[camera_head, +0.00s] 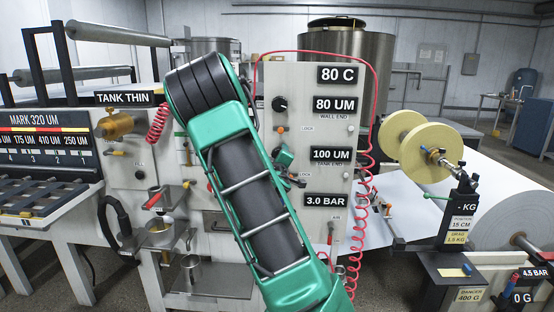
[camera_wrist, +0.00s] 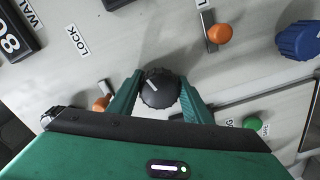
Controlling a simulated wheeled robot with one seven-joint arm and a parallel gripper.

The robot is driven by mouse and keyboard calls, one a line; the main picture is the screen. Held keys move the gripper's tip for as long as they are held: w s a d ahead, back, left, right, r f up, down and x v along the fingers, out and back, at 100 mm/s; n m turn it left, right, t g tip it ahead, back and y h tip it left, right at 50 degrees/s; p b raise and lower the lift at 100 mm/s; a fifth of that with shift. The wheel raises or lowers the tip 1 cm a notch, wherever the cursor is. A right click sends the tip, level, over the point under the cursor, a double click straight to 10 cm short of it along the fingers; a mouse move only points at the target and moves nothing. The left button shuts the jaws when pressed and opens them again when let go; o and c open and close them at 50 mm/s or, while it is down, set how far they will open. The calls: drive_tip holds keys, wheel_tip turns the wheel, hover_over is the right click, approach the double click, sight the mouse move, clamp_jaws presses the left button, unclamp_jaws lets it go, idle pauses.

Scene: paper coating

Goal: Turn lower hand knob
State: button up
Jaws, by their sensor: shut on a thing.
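The lower hand knob (camera_wrist: 160,92) is black and ridged with a white pointer line, and it shows in the wrist view. My gripper (camera_wrist: 160,78) has a green finger on each side of it and is shut on it. In the head view my gripper (camera_head: 284,157) is at the grey panel (camera_head: 310,90), left of the "100 UM" label (camera_head: 330,154). There the lower knob is hidden behind my gripper and arm. The upper black knob (camera_head: 280,104) shows clear of my gripper, beside the "80 UM" label (camera_head: 335,105).
Small orange-tipped levers (camera_wrist: 219,33) flank my gripper in the wrist view. A blue knob (camera_wrist: 298,40) and a green knob (camera_wrist: 252,124) are to the right. A red coiled hose (camera_head: 365,200) hangs at the panel's right side. A paper roll (camera_head: 510,215) stands at far right.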

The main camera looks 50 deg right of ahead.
drive_tip(key=shift+w+a+n, duration=0.2)
drive_tip(key=shift+n, duration=0.3)
drive_tip(key=o, duration=1.1)
drive_tip(key=shift+f, duration=0.1)
drive_tip(key=shift+c, duration=0.2)
drive_tip(key=shift+d, duration=0.1)
drive_tip(key=shift+s, duration=0.1)
drive_tip(key=v, duration=1)
drive_tip(key=shift+s+a, duration=0.2)
drive_tip(key=shift+a, duration=0.05)
